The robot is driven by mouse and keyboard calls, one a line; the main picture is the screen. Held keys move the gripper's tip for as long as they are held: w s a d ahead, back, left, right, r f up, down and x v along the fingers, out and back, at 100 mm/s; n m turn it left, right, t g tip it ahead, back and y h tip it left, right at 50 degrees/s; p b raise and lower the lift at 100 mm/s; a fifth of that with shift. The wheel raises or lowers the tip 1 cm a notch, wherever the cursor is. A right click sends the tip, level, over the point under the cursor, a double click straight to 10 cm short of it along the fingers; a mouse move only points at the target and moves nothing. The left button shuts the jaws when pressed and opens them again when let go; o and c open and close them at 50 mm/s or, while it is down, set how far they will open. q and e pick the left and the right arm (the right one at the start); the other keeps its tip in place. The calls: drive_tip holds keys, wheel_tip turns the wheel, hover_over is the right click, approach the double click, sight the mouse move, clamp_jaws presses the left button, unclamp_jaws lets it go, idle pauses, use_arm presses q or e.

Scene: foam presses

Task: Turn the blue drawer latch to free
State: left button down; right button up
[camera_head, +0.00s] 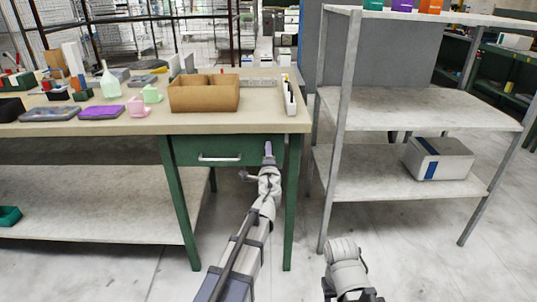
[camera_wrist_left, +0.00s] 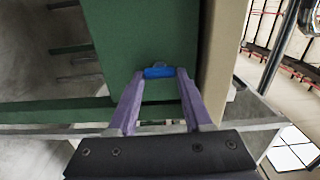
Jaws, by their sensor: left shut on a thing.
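The green drawer (camera_head: 196,146) sits under the right end of the workbench top, with a pale bar handle (camera_head: 219,158) on its front. My left gripper (camera_head: 268,147) is at the right side of the drawer front. In the left wrist view, its two purple fingers (camera_wrist_left: 161,74) are shut on the blue drawer latch (camera_wrist_left: 159,72), one at each end. The latch lies crosswise in that picture against the green front (camera_wrist_left: 145,35). In the head view my gripper hides the latch. Part of my right arm shows at the bottom, but its gripper does not.
The beige bench top (camera_head: 150,112) carries a cardboard bin (camera_head: 204,98), a white holder (camera_head: 289,98), and several small items. A green bench leg (camera_head: 291,210) stands right of my left arm. A grey shelf rack (camera_head: 420,108) with a grey box (camera_head: 438,158) stands at right.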

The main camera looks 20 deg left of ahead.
idle(0.6)
use_arm(q)
drive_tip(key=shift+c, duration=1.6)
unclamp_jaws()
drive_tip(key=v, duration=0.7)
drive_tip(key=shift+s+d, duration=0.2)
drive_tip(key=shift+s, duration=0.2)
